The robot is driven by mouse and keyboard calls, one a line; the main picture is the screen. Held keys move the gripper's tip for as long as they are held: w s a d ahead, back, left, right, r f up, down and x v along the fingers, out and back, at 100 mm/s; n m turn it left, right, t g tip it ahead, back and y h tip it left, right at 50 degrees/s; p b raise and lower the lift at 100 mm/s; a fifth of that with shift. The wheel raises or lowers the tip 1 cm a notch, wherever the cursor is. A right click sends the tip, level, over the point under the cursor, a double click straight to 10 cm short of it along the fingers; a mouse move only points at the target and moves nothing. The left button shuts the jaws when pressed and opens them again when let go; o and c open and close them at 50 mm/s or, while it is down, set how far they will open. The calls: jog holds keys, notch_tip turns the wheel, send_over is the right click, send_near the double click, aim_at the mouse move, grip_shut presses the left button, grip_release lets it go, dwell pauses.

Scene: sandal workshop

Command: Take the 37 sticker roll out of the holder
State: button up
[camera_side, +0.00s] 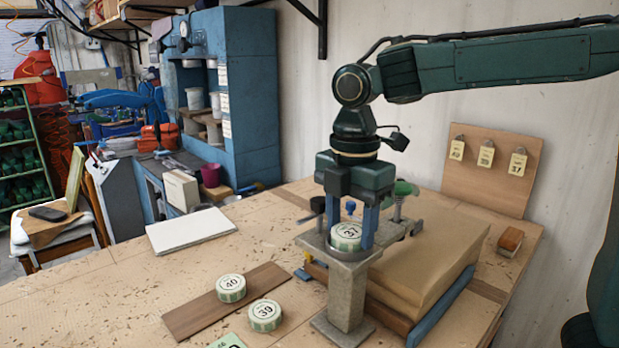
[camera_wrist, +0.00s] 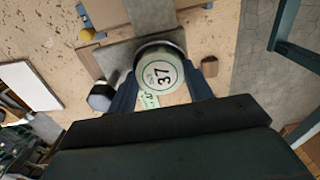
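The 37 sticker roll (camera_side: 346,236) is a pale green and white disc marked 37. It sits level at the top of the grey holder (camera_side: 347,295), a post with a round seat. My gripper (camera_side: 350,228) points straight down over it, with a blue finger on each side of the roll. In the wrist view the roll (camera_wrist: 160,73) lies between the fingertips, with no clear gap on either side, so the gripper looks shut on it. The far side of the roll and part of its seat are hidden by the fingers.
The 40 roll (camera_side: 230,288) is on a brown board (camera_side: 205,312); the 39 roll (camera_side: 265,316) stands near its edge. A large brown block (camera_side: 430,260) is close to the right of the holder. A tag board (camera_side: 490,170) stands behind. The table's left part holds a white slab (camera_side: 190,230).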

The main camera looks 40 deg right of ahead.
aim_at(349, 231)
jog(key=shift+r, duration=0.15)
notch_tip(349, 231, up, 20)
dwell(1.2)
jog(key=shift+w+f, duration=0.1)
jog(key=shift+f, duration=0.1)
dwell(0.4)
